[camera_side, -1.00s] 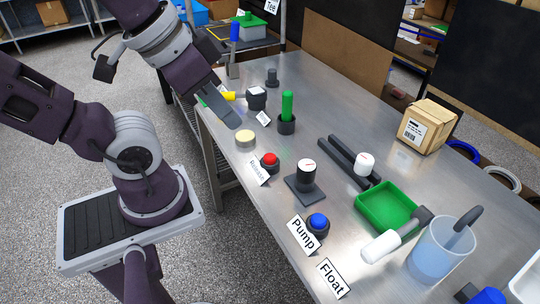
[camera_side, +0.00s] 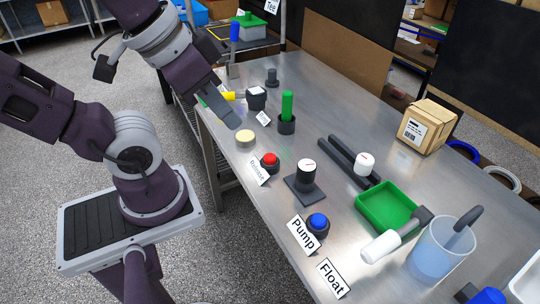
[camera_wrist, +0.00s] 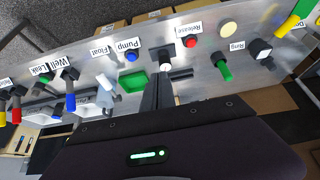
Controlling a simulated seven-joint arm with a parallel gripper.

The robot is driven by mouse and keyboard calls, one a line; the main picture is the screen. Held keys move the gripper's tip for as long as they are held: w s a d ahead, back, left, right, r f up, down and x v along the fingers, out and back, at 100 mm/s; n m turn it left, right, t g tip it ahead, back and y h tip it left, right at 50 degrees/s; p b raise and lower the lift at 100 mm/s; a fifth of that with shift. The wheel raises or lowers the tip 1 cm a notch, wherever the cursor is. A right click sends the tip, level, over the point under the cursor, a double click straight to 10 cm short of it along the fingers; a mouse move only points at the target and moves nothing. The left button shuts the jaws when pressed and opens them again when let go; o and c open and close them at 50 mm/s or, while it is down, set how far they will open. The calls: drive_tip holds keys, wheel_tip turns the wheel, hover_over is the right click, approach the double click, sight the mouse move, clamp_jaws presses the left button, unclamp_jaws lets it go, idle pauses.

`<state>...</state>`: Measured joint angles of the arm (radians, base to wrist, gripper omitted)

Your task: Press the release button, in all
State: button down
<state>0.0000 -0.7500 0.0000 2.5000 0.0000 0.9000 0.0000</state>
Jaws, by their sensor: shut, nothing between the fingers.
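The red release button (camera_side: 270,158) sits in a dark round base on the metal table, with a white "Release" label (camera_side: 257,172) in front of it. The button also shows in the wrist view (camera_wrist: 190,42), beside its label (camera_wrist: 188,29). My gripper (camera_side: 233,121) is shut and empty, up and to the left of the button in the side view, near a pale yellow disc (camera_side: 245,138). It is apart from the red button. In the wrist view the dark fingers (camera_wrist: 158,92) point toward the table.
A dial (camera_side: 306,168) on a black plate stands right of the button. A blue "Pump" button (camera_side: 318,222), a green tray (camera_side: 388,206), a water jug (camera_side: 440,250) and a green-handled post (camera_side: 287,106) are also on the table. A cardboard box (camera_side: 427,126) stands at the back.

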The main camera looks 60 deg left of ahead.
idle(0.6)
drive_tip(key=n+g+h, duration=0.4)
drive_tip(key=n+h, duration=0.5)
drive_tip(key=n, duration=2)
hover_over(270, 158)
drive_tip(key=a, duration=0.2)
wheel_tip(270, 158, down, 10)
drive_tip(key=shift+d+f, duration=0.15)
drive_tip(key=shift+f, duration=0.05)
drive_tip(key=shift+f, duration=4.45)
drive_tip(key=shift+f, duration=0.1)
drive_tip(key=shift+f, duration=0.3)
